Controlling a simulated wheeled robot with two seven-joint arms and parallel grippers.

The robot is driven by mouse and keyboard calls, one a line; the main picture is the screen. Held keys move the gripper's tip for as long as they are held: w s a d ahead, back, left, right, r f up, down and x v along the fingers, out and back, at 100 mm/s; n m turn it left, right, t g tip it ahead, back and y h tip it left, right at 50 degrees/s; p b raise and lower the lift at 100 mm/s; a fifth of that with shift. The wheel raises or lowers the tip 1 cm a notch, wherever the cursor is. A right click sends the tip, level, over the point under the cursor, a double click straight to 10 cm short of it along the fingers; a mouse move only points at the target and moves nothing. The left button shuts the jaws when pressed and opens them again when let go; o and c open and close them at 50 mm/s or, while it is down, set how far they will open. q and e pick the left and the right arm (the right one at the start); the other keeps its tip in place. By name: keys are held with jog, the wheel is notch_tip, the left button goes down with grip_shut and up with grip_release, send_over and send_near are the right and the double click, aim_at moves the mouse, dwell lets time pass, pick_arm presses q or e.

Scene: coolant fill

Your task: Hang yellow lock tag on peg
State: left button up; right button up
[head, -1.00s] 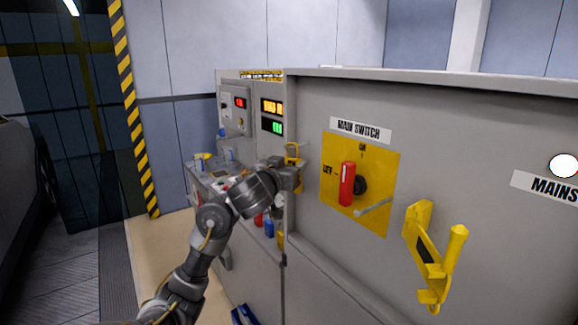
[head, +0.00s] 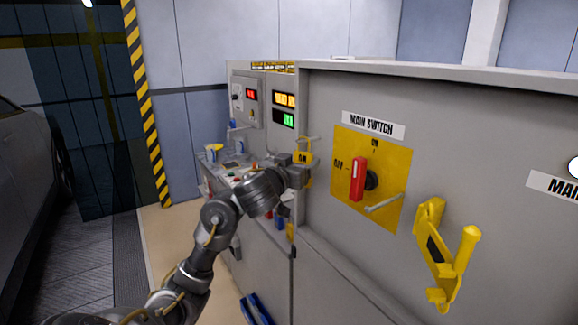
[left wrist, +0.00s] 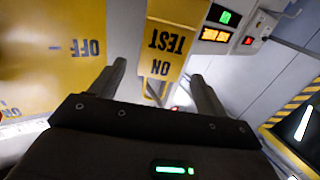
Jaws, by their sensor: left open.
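The yellow lock tag (head: 303,156) is upright at the left edge of the big grey cabinet, with "ON" readable on it. In the left wrist view the tag (left wrist: 172,42) appears upside down, lettered "ON TEST", with its thin yellow loop between my fingers. A short grey bar, apparently the peg (head: 309,138), shows at the tag's top. I cannot tell whether the loop is around it. My left gripper (head: 304,171) is open at the tag; in the wrist view its fingers (left wrist: 160,82) stand apart on either side of the loop. My right gripper is out of view.
A lower bench (head: 232,172) with small items and lit displays (head: 285,110) stands behind my arm.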

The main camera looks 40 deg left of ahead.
pick_arm(q)
jog(key=p+v, duration=0.3)
jog(key=v, duration=0.6)
jog(key=shift+p, duration=0.3)
